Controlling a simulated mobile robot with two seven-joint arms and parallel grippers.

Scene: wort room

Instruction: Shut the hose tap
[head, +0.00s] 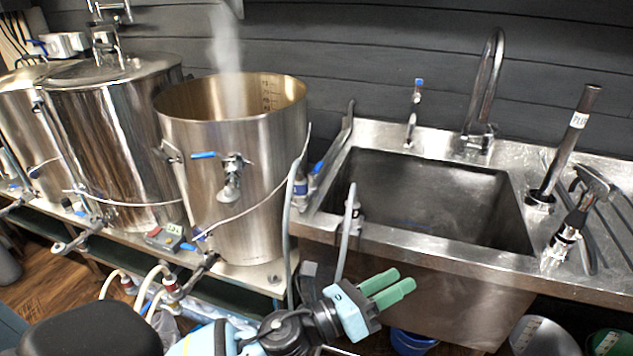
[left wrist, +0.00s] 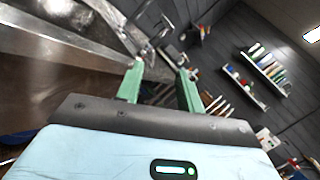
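A small tap with a blue lever (head: 318,168) sits at the left edge of the sink, with a grey hose (head: 289,225) hanging down beside it. I take this for the hose tap; its exact lever angle is hard to tell. A second grey hose end (head: 347,225) hangs over the sink's front rim. My left gripper (head: 391,285) is low in front of the sink, below and right of the tap and apart from it. Its green fingers are apart and empty, also in the left wrist view (left wrist: 161,68). My right gripper is not in view.
A steaming steel kettle (head: 235,125) with a blue-handled tap (head: 229,172) stands left of the sink (head: 420,248). A curved faucet (head: 487,90), a thin blue-topped tap (head: 415,110) and a black standpipe (head: 567,140) rise around the basin. Wall shelves (left wrist: 262,70) show in the wrist view.

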